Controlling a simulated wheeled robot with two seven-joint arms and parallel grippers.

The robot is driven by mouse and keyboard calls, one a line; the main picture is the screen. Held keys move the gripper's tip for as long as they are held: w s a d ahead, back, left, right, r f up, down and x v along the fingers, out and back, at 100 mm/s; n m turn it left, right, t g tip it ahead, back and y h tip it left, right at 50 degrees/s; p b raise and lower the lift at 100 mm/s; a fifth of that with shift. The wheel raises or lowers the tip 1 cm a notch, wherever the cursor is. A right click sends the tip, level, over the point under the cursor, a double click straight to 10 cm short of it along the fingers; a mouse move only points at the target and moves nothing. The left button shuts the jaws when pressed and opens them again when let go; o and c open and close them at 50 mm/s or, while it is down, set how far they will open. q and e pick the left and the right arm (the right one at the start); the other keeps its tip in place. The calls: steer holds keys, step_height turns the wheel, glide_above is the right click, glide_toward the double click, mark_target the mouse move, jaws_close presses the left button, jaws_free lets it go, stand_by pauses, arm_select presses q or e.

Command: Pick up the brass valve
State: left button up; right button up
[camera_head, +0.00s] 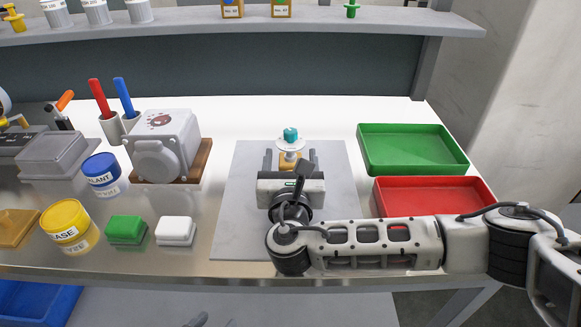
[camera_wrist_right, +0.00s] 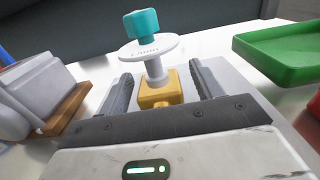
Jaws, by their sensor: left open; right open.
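The brass valve (camera_head: 287,162) stands upright on the grey mat (camera_head: 240,200). It has a yellow-brass body, a grey stem, a white disc and a teal knob on top. It also shows in the right wrist view (camera_wrist_right: 160,92). My right gripper (camera_head: 290,157), on the arm coming in from the right, is open. Its two fingers lie on either side of the brass body, and the right wrist view shows gaps between body and fingers. In the head view the gripper's body partly hides the valve's lower part. My left gripper is not in view.
A green tray (camera_head: 412,150) and a red tray (camera_head: 432,193) lie to the right. A grey machine on a wooden base (camera_head: 166,150), a blue jar (camera_head: 101,174), a yellow jar (camera_head: 66,220) and small blocks stand left. A shelf (camera_head: 330,22) runs along the back.

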mark_target(291, 146)
steer(key=c, duration=1.4)
steer(key=shift+r, duration=0.1)
jaws_close()
steer(key=shift+r, duration=0.5)
step_height(291, 146, up, 2)
steer(key=shift+r, duration=0.15)
steer(key=s+r, duration=0.4)
steer(key=r, duration=0.1)
steer(key=shift+s+r+p, duration=0.25)
steer(key=shift+s+p, duration=0.1)
steer(key=shift+s, duration=0.05)
arm_select(q)
steer(key=shift+s+a, duration=0.1)
steer(key=shift+s, duration=0.05)
arm_select(e)
steer(key=s+r, duration=0.4)
steer(key=s, duration=0.5)
steer(key=shift+s, duration=0.15)
